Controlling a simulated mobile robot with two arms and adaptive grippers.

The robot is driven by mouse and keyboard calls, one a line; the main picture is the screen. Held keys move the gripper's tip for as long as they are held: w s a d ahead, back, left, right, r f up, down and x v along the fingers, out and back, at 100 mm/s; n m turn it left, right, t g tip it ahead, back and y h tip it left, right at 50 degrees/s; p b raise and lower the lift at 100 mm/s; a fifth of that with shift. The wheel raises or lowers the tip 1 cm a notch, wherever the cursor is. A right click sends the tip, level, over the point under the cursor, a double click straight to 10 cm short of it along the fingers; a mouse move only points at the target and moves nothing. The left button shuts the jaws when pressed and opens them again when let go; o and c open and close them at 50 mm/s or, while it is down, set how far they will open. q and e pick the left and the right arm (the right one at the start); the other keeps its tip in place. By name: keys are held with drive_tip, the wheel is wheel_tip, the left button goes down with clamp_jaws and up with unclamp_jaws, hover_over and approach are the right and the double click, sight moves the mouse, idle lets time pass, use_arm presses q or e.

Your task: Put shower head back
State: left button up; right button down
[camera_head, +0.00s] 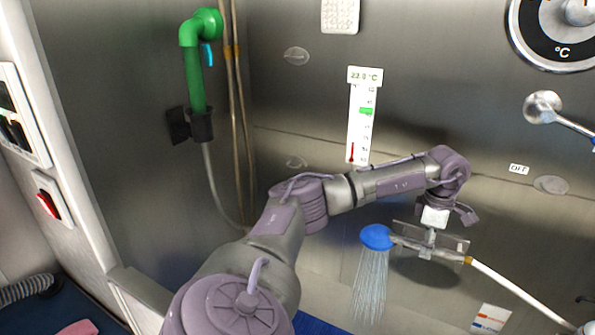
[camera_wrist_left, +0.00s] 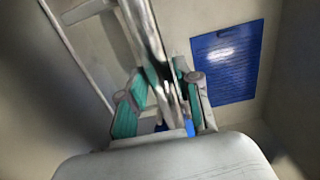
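A blue shower head (camera_head: 377,237) with a metal handle hangs tilted in front of the steel wall, and water sprays down from it. A white hose (camera_head: 515,290) runs from its handle to the lower right. My left gripper (camera_head: 432,240) is at the handle, right of the blue head. In the left wrist view the metal handle (camera_wrist_left: 146,35) passes between the teal fingers of my left gripper (camera_wrist_left: 162,85), which appear closed around it. A green shower head (camera_head: 193,65) stands upright in a black wall holder (camera_head: 200,125) at the left. My right gripper is not in view.
A thermometer panel (camera_head: 362,120) reading about 23 °C is on the back wall. A metal lever (camera_head: 545,108) and a dial (camera_head: 565,25) are at the upper right. A red switch (camera_head: 48,204) is at the left. A blue mat (camera_wrist_left: 228,60) lies below.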

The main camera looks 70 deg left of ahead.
use_arm(q)
drive_tip(key=o, duration=0.3)
wheel_tip(320, 180, up, 12)
drive_tip(key=shift+s+a, duration=0.15)
idle(0.4)
idle(0.5)
